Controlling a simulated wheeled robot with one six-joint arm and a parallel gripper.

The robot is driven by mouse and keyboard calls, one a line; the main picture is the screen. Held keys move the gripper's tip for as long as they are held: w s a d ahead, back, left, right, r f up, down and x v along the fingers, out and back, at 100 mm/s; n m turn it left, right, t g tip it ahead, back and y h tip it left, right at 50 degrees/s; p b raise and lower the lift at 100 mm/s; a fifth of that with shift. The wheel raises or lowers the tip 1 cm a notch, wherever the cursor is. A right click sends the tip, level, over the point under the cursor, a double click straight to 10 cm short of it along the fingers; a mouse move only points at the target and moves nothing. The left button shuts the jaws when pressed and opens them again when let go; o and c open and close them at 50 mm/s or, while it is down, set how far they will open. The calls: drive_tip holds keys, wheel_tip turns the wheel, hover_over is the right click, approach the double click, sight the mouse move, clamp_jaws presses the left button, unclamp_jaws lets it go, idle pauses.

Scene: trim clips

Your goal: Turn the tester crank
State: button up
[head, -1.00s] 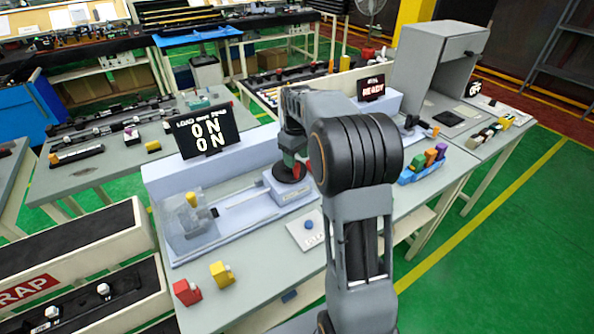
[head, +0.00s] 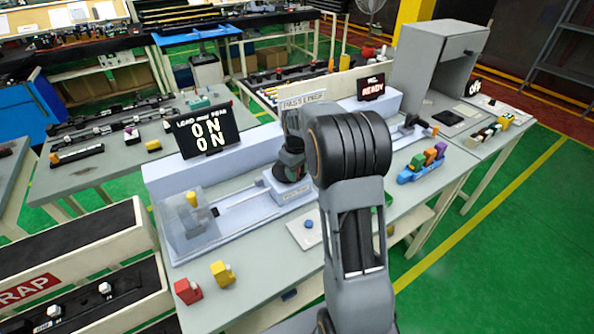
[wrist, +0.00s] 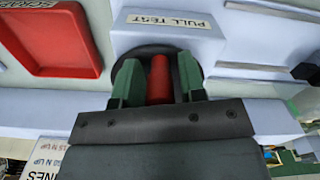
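The tester crank shows in the wrist view as a black round disc (wrist: 133,68) with an upright red handle (wrist: 160,78). It sits on the pale blue block labelled PULL TEST (wrist: 168,22). My gripper (wrist: 158,80) has its two green fingers on either side of the red handle, with narrow gaps seeming to show on both sides. In the head view my gripper (head: 291,168) is down at the tester block (head: 288,188), and my arm hides most of the crank.
A clear guard box (head: 187,222) with a yellow piece stands left on the tester. Red (head: 187,291) and yellow (head: 222,273) blocks lie at the table front. A red tray (wrist: 55,40) lies near the crank.

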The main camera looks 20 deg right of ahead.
sight(276, 172)
drive_tip(key=shift+d, duration=0.1)
drive_tip(key=c, duration=0.7)
drive_tip(key=shift+o, duration=0.2)
drive_tip(key=shift+a+m, duration=0.2)
drive_tip(key=shift+m, duration=0.1)
drive_tip(key=m, duration=0.1)
drive_tip(key=a+m, duration=0.1)
drive_tip(key=m, duration=0.1)
drive_tip(key=shift+w+a+m, duration=0.1)
drive_tip(key=shift+a+m, duration=0.15)
drive_tip(key=shift+m, duration=0.15)
drive_tip(key=m, duration=0.1)
drive_tip(key=a+m, duration=0.1)
drive_tip(key=m, duration=0.2)
drive_tip(key=shift+w+a+m+b, duration=0.3)
drive_tip(key=shift+w, duration=0.1)
drive_tip(key=m, duration=0.1)
drive_tip(key=w+a+m, duration=0.1)
drive_tip(key=m, duration=0.3)
drive_tip(key=shift+w+a, duration=0.15)
drive_tip(key=shift+w, duration=0.15)
drive_tip(key=m, duration=0.2)
drive_tip(key=w+m, duration=0.1)
drive_tip(key=m, duration=0.1)
drive_tip(key=w+m, duration=0.1)
drive_tip(key=shift+a+m+p, duration=0.15)
drive_tip(key=shift+m+p, duration=0.25)
drive_tip(key=shift+w, duration=0.1)
